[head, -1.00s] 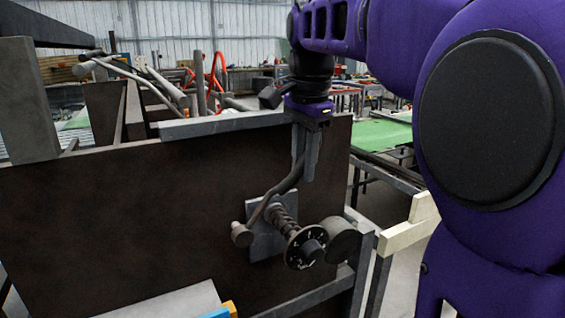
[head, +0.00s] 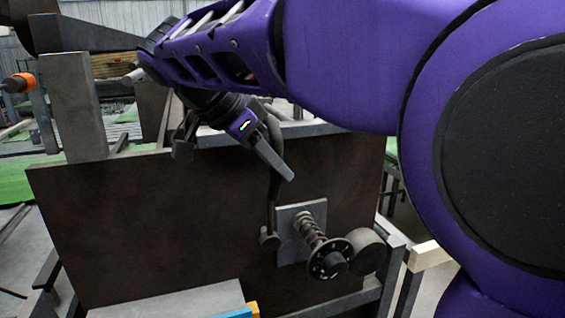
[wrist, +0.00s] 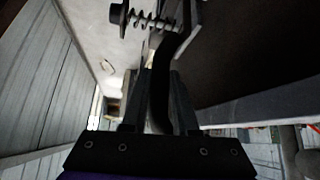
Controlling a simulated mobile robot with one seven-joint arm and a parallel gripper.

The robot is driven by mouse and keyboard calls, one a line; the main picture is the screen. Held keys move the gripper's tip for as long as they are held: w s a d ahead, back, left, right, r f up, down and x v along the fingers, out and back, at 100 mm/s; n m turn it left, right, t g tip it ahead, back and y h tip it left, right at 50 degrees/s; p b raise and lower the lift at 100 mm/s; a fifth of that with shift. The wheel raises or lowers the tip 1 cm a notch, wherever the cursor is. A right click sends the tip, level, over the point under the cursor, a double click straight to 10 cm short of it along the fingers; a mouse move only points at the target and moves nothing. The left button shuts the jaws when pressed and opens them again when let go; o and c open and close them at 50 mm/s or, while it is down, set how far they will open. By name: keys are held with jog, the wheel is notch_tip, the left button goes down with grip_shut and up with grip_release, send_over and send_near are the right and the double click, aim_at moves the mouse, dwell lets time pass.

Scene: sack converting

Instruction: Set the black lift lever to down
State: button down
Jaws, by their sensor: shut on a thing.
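The black lift lever (head: 272,205) stands nearly upright on the front of the dark panel (head: 130,230), rising from a round grey hub (head: 269,239). My gripper (head: 284,175) is shut on the lever's upper part, coming from above left with its fingers tilted. In the wrist view, the dark lever (wrist: 161,85) runs between the two fingers of my gripper (wrist: 160,78). The lever's upper end is partly hidden by the gripper in the head view.
Right of the lever, a coil spring (head: 309,229) and a dark graduated dial (head: 330,259) stick out from a grey plate (head: 288,252). A grey post (head: 75,110) rises at the left.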

jog(key=shift+a+r, duration=0.1)
jog(key=shift+a, duration=0.25)
jog(key=shift+s, duration=0.1)
jog(key=c, duration=0.7)
grip_release()
jog(key=v, duration=0.6)
jog(key=p+v, duration=0.1)
jog(key=v, duration=0.5)
jog(key=shift+s+a+f, duration=0.15)
jog(key=shift+a+f, duration=0.1)
